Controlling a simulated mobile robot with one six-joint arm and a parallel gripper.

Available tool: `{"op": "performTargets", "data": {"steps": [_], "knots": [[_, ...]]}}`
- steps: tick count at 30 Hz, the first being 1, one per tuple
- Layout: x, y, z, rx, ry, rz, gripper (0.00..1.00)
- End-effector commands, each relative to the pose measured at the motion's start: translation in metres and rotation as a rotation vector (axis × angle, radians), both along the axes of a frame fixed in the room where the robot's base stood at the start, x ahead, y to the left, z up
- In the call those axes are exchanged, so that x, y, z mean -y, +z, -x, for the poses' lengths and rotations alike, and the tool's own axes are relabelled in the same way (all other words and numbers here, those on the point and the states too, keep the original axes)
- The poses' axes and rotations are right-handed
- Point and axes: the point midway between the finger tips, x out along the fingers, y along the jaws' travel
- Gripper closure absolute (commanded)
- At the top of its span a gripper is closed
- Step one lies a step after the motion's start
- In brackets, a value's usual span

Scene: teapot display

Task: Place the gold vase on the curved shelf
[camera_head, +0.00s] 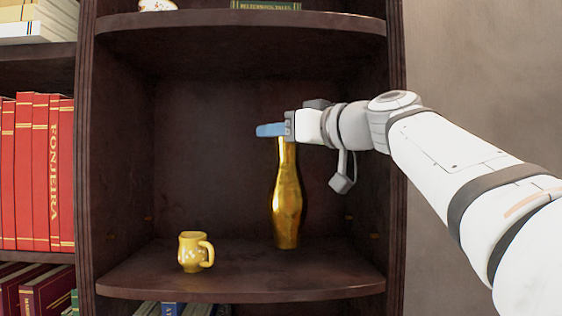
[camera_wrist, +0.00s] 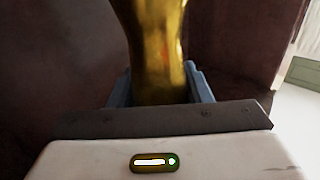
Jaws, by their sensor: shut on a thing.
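The gold vase (camera_head: 287,205) is tall, shiny and upright, over the right part of the curved shelf (camera_head: 250,282). Its base appears at the shelf surface; I cannot tell for sure whether it touches. My gripper (camera_head: 272,130) comes in from the right and is shut on the vase's neck near its top. In the wrist view, the gold vase (camera_wrist: 155,50) stands between the two blue fingers of my gripper (camera_wrist: 160,88). The vase's rim is hidden by the fingers in the head view.
A yellow mug (camera_head: 194,252) stands on the same shelf, left of the vase. An upper shelf (camera_head: 240,20) is above my gripper. The bookcase's right side wall (camera_head: 393,230) is close to my arm. Red books (camera_head: 35,170) fill the bay at left.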

Motion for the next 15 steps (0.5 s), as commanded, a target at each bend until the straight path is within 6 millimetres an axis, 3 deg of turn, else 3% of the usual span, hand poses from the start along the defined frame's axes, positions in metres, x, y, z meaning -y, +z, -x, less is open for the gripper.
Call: {"op": "performTargets", "data": {"steps": [10, 15], "knots": [[0.001, -0.033, 0.001, 0.001, -0.002, -0.001, 1.0], [0.001, -0.039, 0.001, 0.003, -0.002, -0.001, 1.0]]}}
